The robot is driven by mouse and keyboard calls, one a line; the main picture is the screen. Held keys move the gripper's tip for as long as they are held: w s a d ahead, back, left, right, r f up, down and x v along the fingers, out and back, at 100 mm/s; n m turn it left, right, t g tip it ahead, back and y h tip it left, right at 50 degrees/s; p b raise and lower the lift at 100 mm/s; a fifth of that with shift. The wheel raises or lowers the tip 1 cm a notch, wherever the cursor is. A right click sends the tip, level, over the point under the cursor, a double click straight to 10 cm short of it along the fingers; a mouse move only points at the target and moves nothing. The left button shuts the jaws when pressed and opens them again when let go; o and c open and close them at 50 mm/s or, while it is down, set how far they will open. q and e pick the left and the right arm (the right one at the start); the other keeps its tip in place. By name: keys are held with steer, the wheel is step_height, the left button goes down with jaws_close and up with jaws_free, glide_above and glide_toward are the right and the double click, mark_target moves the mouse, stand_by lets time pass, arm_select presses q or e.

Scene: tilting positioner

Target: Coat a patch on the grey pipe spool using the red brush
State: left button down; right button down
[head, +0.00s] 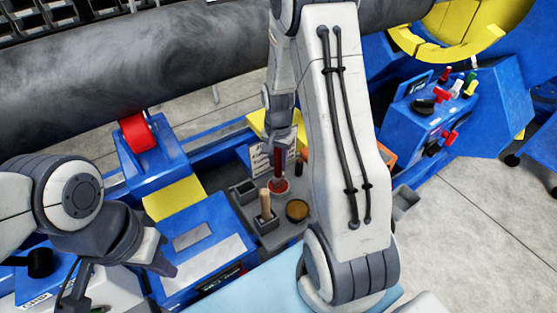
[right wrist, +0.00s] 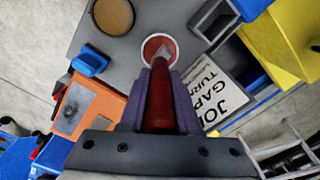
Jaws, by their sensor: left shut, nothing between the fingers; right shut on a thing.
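The grey pipe spool (head: 130,75) lies across the top of the head view, with mottled darker and lighter grey on its surface. My right gripper (head: 281,150) is shut on the red brush (head: 278,168), which points downward. In the right wrist view the red brush (right wrist: 160,105) sits between the fingers, its tip over or in a round pot of red coating (right wrist: 157,43). I cannot tell whether the tip touches the coating. The red pot (head: 280,187) also shows in the head view. My left gripper (head: 166,264) is shut and empty at lower left, away from the pipe.
The grey tray (head: 275,225) also holds a wooden-handled tool (head: 265,203) in a holder and a tan-topped round pot (head: 297,210). A lettered sign (right wrist: 225,100) stands beside the red pot. A red roller (head: 138,132) is under the pipe. A blue control box (head: 430,115) stands right.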

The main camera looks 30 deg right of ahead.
stand_by(0.5)
step_height(320, 180, up, 7)
steer(key=p, duration=0.6)
steer(key=shift+p, duration=0.35)
steer(key=shift+s, duration=0.1)
stand_by(0.4)
